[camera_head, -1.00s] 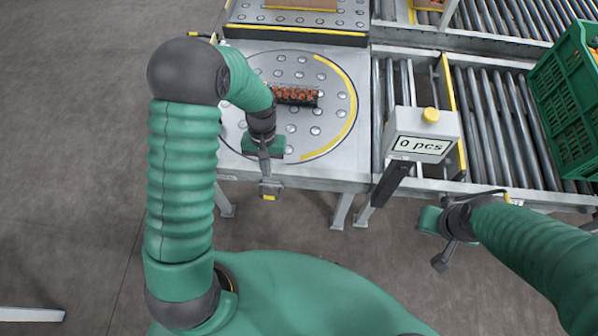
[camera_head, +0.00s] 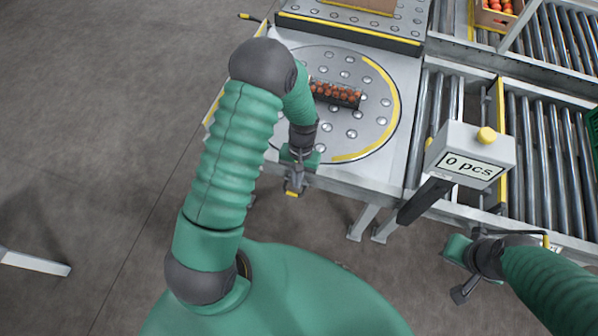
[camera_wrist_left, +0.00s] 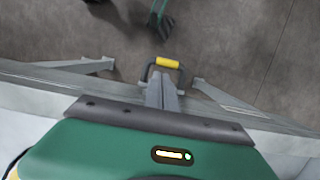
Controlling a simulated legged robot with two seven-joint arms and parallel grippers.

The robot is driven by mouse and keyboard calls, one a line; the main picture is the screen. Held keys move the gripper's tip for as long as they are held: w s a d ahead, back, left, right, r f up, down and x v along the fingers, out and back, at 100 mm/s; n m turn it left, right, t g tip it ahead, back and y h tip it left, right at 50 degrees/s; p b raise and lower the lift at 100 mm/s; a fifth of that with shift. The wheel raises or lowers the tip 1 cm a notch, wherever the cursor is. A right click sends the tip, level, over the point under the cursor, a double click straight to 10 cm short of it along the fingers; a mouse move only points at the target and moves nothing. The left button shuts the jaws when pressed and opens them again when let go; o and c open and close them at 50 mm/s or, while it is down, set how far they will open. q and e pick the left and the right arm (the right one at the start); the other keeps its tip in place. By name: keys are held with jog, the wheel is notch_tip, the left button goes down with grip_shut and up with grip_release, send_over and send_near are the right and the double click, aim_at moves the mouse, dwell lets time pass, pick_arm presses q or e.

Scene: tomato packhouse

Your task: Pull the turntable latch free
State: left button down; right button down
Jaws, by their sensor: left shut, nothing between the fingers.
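The turntable (camera_head: 387,121) is a round studded plate with a yellow arc, set in a grey table. Its latch shows as a small dark handle with a yellow grip (camera_head: 292,193) at the table's front edge. It also shows in the left wrist view as a yellow-topped loop (camera_wrist_left: 167,63). My left gripper (camera_head: 297,184) is over that edge, pointing down at the latch, its fingers shut and empty. In the wrist view the fingertips (camera_wrist_left: 161,82) end close to the loop; contact cannot be told. My right gripper (camera_head: 458,290) hangs in front of the conveyor, its jaws unclear.
A dark punnet of tomatoes (camera_head: 336,94) lies on the turntable. A counter reading "0 pcs" (camera_head: 470,160) stands on the right, before roller conveyors (camera_head: 545,150). A green crate (camera_head: 593,135) is cut off at the right edge. The floor at left is mostly clear.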

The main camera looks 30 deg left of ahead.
pick_arm(q)
jog(key=shift+x, duration=0.9)
jog(key=shift+d, duration=0.1)
jog(key=s+p, duration=0.1)
jog(key=s, duration=0.1)
jog(key=s+d, duration=0.1)
jog(key=s, duration=0.1)
jog(key=shift+s+p, duration=0.35)
jog(key=shift+p, duration=0.05)
